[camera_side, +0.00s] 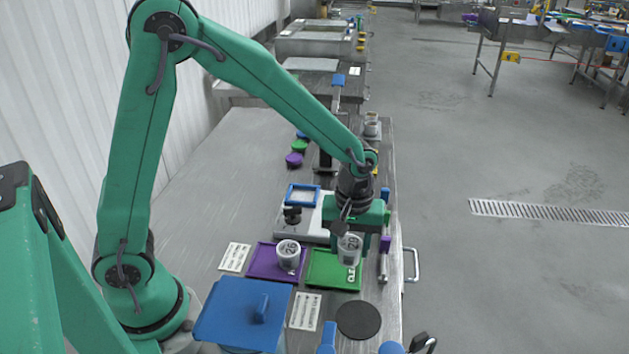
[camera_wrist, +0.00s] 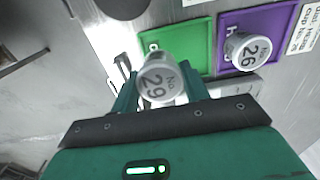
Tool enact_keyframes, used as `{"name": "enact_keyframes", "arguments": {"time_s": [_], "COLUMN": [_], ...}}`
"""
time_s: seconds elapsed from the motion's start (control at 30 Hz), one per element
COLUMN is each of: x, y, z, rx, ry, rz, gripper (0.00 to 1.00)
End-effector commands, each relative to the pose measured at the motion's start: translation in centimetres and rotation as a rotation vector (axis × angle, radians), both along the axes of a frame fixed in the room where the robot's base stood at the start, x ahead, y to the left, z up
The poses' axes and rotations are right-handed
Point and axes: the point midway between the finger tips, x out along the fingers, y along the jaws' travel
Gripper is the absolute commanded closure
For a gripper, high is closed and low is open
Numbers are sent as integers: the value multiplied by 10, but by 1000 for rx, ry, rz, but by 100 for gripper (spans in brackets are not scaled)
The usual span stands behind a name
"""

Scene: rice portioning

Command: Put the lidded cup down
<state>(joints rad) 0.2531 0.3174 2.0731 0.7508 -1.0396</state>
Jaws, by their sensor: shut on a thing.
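My gripper (camera_side: 350,232) is shut on a lidded cup (camera_side: 349,250), pale grey with a white lid. In the wrist view the lid of this cup (camera_wrist: 161,82) reads "No 29", between the two fingers (camera_wrist: 160,88). The cup is upright or nearly so, at the far right part of the green tray (camera_side: 333,281). The green tray (camera_wrist: 200,48) shows behind it in the wrist view. I cannot tell whether its base touches the tray. A second lidded cup (camera_side: 288,254) marked "26" (camera_wrist: 247,51) stands on the purple tray (camera_side: 262,270) to the left.
A blue lidded box (camera_side: 225,312) and a black disc (camera_side: 358,321) are at the near side. A scale with a blue frame (camera_side: 303,195) is behind the trays. White cards (camera_side: 305,312) lie by the trays. Upright coloured tools stand along the right table edge.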

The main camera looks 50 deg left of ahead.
Motion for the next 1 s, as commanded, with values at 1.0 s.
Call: {"name": "enact_keyframes", "arguments": {"time_s": [1.0], "x": [11], "y": [11], "z": [-50], "rx": [-1], "ry": [-1], "rz": [-1], "gripper": [78]}}
